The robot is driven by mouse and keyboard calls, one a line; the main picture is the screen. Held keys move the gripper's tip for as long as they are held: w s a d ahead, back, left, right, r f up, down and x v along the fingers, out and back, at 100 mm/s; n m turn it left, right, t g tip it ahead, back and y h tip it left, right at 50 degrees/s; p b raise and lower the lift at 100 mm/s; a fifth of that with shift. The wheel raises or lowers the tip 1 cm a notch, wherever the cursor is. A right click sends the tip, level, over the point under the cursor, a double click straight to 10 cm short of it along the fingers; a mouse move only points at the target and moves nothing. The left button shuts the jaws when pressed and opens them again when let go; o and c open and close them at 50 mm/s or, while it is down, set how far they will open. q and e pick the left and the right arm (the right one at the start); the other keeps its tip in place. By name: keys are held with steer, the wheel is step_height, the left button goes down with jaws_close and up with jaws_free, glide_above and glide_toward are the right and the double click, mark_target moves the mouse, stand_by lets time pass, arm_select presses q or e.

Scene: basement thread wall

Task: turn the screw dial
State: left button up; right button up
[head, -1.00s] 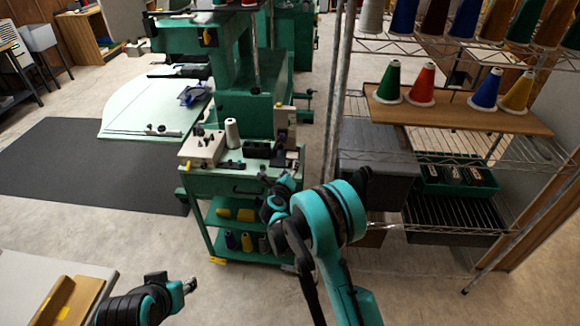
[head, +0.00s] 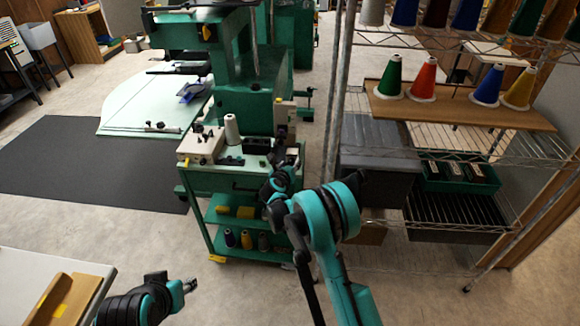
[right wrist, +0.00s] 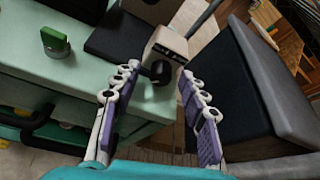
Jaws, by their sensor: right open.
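A black round knob (right wrist: 160,72), which looks like the screw dial, sits on the front of a small beige box (right wrist: 169,42) in the right wrist view. The beige box also shows at the right end of the green cart's top in the head view (head: 284,111). My right gripper (right wrist: 160,70) is open. Its purple-padded, white-knuckled fingers stand left and right of the knob, with visible space on both sides; whether they reach its depth I cannot tell. In the head view my right arm partly hides this gripper. My left gripper (head: 190,285) is low at the left, away from the cart.
The green cart (head: 222,178) carries a white thread cone (head: 231,129) and a cream block (head: 200,145). In the wrist view a green disc-like piece (right wrist: 55,41) stands at the left. A dark grey bin (head: 378,160) and wire shelving are close on the right.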

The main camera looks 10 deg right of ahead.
jaws_close()
steer(key=shift+s+d+m+y, duration=0.1)
steer(key=shift+d+m+y, duration=0.05)
steer(key=shift+m+y, duration=0.45)
jaws_free()
steer(key=shift+r, duration=0.1)
steer(key=v, duration=1.2)
